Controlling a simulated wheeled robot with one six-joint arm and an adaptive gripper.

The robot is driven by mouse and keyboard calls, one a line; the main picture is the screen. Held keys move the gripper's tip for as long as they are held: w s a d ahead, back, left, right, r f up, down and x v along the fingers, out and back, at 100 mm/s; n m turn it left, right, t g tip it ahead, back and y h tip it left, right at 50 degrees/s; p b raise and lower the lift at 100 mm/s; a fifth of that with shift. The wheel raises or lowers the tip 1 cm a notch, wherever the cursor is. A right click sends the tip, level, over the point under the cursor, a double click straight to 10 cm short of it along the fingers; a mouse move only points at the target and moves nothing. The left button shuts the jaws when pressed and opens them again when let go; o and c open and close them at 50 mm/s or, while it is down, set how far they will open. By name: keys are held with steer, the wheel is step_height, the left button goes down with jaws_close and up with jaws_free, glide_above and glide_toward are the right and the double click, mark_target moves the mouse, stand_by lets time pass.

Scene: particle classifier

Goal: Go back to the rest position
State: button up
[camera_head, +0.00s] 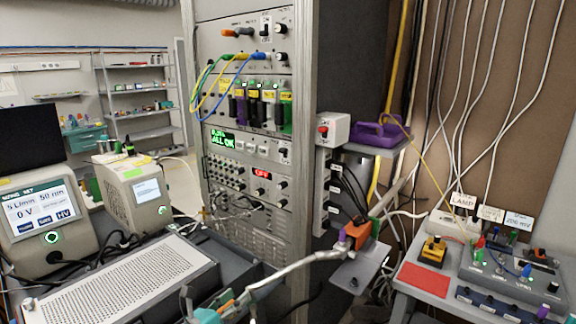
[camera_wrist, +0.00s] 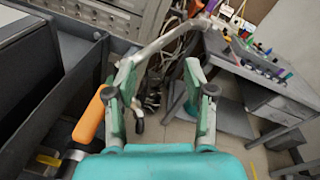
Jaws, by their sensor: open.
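My gripper (camera_wrist: 160,68) shows in the wrist view with its two pale green fingers spread apart and nothing held between them. Its teal body fills the bottom of that view. In the head view a teal part of my gripper (camera_head: 206,314) shows at the bottom edge, beside the grey perforated box, and the rest is cut off. A bent metal tube (camera_wrist: 168,40) runs from near the left fingertip up to the right. I cannot tell whether the finger touches it. The tube (camera_head: 290,268) also shows in the head view.
An instrument rack (camera_head: 250,180) stands in the middle. The perforated box (camera_head: 125,285) and two display units are at left. A bench with a red mat (camera_head: 425,279) and small devices is at right. An orange handle (camera_wrist: 89,120) lies left of my gripper.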

steer(key=s+d+f+m+y, duration=0.2)
steer(key=s+d+f, duration=0.1)
steer(key=d+f, duration=0.55)
steer(key=s+d+f+m+y, duration=0.2)
steer(key=s+d+f, duration=0.25)
steer(key=f, duration=0.65)
steer(key=s+d+f+m+g+y, duration=0.1)
steer(key=s+d+f+m+y, duration=0.15)
steer(key=s+d+f, duration=0.35)
steer(key=s+d+f+m+g+y, duration=0.1)
steer(key=s+d+f+m, duration=0.25)
steer(key=s, duration=0.45)
steer(key=s+d+r+m+y, duration=0.1)
steer(key=s+d+r+m, duration=0.3)
steer(key=s, duration=0.6)
steer(key=s+d+r+m+y, duration=0.1)
steer(key=s+d+m+y, duration=0.15)
steer(key=s+m, duration=0.6)
steer(key=s+d+r+m+t+h, duration=0.2)
steer(key=s+d+r+m, duration=0.1)
steer(key=s+r+m, duration=0.8)
steer(key=s+r, duration=0.3)
steer(key=r, duration=0.2)
steer(key=shift+s+r, duration=0.15)
steer(key=shift+r, duration=0.15)
steer(key=shift+m, duration=0.25)
